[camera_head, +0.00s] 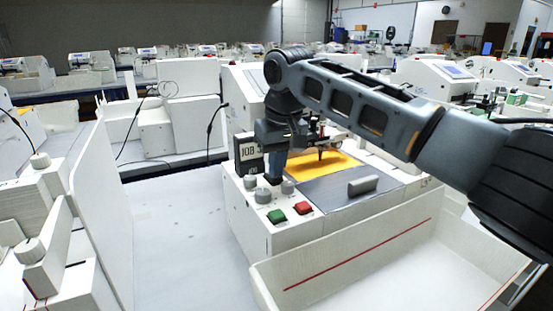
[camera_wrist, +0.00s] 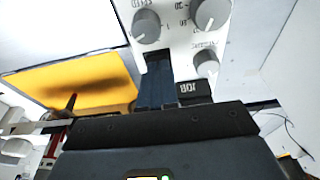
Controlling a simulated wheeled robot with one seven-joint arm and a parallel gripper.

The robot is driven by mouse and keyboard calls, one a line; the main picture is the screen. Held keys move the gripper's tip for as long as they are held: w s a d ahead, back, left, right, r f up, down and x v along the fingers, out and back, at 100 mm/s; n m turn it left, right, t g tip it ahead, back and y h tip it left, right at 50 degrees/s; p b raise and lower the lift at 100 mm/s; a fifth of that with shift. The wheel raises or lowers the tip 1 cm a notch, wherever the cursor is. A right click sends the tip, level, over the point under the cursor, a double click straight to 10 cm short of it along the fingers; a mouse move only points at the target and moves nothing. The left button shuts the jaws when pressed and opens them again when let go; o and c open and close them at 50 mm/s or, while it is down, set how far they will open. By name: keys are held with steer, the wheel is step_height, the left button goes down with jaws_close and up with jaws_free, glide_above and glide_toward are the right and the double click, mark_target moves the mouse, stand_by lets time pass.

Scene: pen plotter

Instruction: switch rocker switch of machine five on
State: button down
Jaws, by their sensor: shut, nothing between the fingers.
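The white plotter machine (camera_head: 262,233) stands on the bench in front of me, with a yellow sheet (camera_head: 325,165) and a pen on its bed. Its front has grey knobs (camera_head: 263,195), a green button (camera_head: 277,216) and a red button (camera_head: 303,208). In the wrist view grey knobs (camera_wrist: 211,12) sit on its white panel. My gripper (camera_head: 275,178) is shut and empty, pointing down over the panel by the knobs; its fingers show in the wrist view (camera_wrist: 158,66). I cannot make out a rocker switch, nor a machine number; the gripper hides part of the panel.
A dark display (camera_head: 249,154) with white characters stands left of my fingers. A white tray (camera_head: 360,270) with a red line is in front of the machine. A white partition (camera_head: 112,215) rises at left; the bench (camera_head: 180,225) between is clear. Other machines fill the background.

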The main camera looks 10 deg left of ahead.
steer(key=shift+s+f, duration=0.15)
steer(key=shift+f, duration=0.15)
steer(key=shift+r+p, duration=0.15)
steer(key=shift+p, duration=0.15)
steer(key=shift+w+a+r+p, duration=0.25)
steer(key=shift+w+a+p, duration=0.2)
steer(key=shift+w, duration=0.2)
steer(key=p+v, duration=0.4)
steer(key=shift+w+r, duration=0.1)
steer(key=shift+w, duration=0.1)
steer(key=s+d+r+b, duration=0.1)
steer(key=s+r, duration=0.3)
steer(key=r, duration=0.4)
steer(key=shift+s+d+r, duration=0.2)
steer(key=shift+d, duration=0.7)
